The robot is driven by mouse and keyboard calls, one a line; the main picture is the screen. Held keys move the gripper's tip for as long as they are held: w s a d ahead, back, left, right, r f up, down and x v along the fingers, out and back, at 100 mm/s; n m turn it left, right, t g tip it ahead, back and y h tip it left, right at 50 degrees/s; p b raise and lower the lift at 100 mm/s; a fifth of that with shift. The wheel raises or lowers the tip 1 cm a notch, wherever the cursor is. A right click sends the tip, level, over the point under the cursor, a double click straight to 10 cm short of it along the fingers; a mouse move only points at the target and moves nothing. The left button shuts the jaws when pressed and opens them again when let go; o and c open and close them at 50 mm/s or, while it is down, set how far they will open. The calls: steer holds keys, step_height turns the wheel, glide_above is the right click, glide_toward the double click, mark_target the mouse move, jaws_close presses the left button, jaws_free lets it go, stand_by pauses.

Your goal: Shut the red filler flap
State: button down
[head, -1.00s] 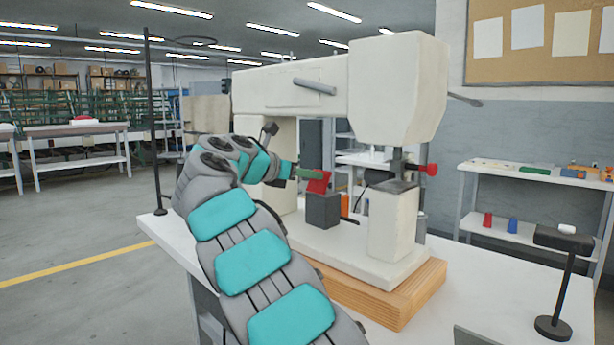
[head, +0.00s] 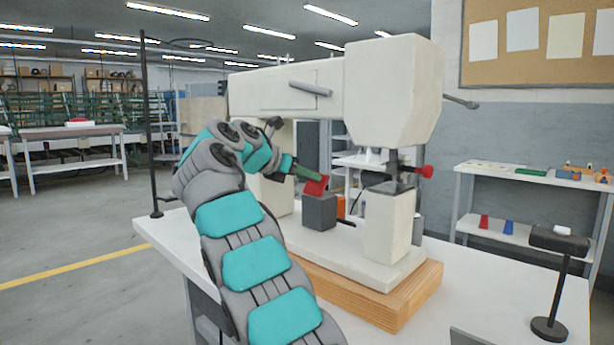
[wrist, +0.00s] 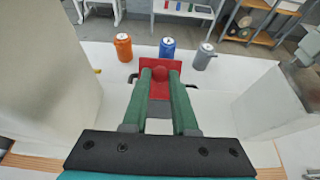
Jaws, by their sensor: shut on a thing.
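The red filler flap (head: 316,187) stands tilted up above a dark grey box (head: 319,211) under the arm of the cream press (head: 290,92). In the wrist view the flap (wrist: 160,62) shows as a red plate with a round red knob (wrist: 159,74) on its face. My gripper (head: 308,174) reaches in from the left with green fingers, sloping down to the right. The fingers are shut on the flap's knob, one on each side.
Orange (wrist: 123,47), blue (wrist: 167,47) and grey (wrist: 203,56) canisters stand just beyond the flap. The press's cream columns flank my gripper. A wooden base (head: 375,290) carries the press on a white table. A black stand (head: 560,280) is at the right front.

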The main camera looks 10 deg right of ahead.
stand_by(0.3)
steer(key=c, duration=0.7)
jaws_free()
steer(key=s+a, duration=0.2)
steer(key=a, duration=0.2)
steer(key=s+a, duration=0.3)
steer(key=a, duration=0.1)
steer(key=s+a+r, duration=0.1)
steer(key=s+a, duration=0.2)
steer(key=a, duration=0.1)
steer(key=shift+s+a, duration=0.1)
steer(key=shift+a, duration=0.05)
